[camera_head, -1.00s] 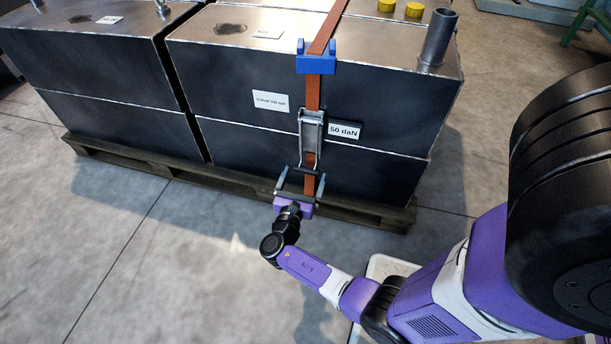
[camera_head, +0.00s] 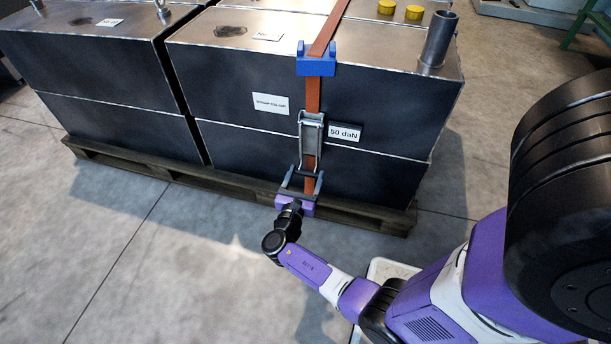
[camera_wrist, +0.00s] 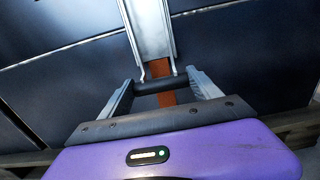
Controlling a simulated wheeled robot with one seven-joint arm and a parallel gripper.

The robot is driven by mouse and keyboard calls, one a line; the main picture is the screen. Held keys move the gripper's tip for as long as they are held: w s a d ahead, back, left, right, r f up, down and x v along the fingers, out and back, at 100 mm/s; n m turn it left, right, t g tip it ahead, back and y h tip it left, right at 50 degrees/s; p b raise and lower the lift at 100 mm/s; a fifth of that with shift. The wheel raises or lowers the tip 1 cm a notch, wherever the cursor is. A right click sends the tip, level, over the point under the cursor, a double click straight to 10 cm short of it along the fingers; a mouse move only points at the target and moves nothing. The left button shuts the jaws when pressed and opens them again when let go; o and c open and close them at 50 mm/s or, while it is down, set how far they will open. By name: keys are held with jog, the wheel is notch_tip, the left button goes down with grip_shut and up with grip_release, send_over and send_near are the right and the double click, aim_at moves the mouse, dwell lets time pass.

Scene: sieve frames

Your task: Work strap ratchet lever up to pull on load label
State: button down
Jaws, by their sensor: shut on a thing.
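An orange strap (camera_head: 313,95) runs over the top edge of a dark metal tank and down its front face. A grey metal ratchet (camera_head: 311,132) sits on the strap, and its lever hangs down from it in two thin arms. My gripper (camera_head: 304,182) is at the lower end of the lever, low on the tank's front. In the wrist view its two fingers (camera_wrist: 161,88) are shut on the black crossbar of the lever handle (camera_wrist: 162,85). The load label (camera_head: 341,131) beside the ratchet reads "50 daN".
A blue edge protector (camera_head: 316,60) holds the strap at the tank's top edge. The dark tank (camera_head: 235,140) stands on a wooden pallet (camera_head: 345,209), whose front edge lies just behind my gripper. A second tank (camera_head: 110,120) is at the left. The floor in front is clear.

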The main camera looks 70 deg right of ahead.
jog(key=a+r+y+p, duration=0.6)
jog(key=r+p, duration=0.3)
jog(key=p, duration=1.4)
jog(key=a+r+y+p, duration=0.6)
jog(key=r+p, duration=0.3)
jog(key=p, duration=1.5)
jog(key=shift+s+r+g+y, duration=0.2)
jog(key=shift+s+g+y, duration=0.2)
jog(key=shift+y, duration=0.4)
jog(key=shift+d, duration=0.1)
jog(key=shift+c, duration=0.6)
grip_release()
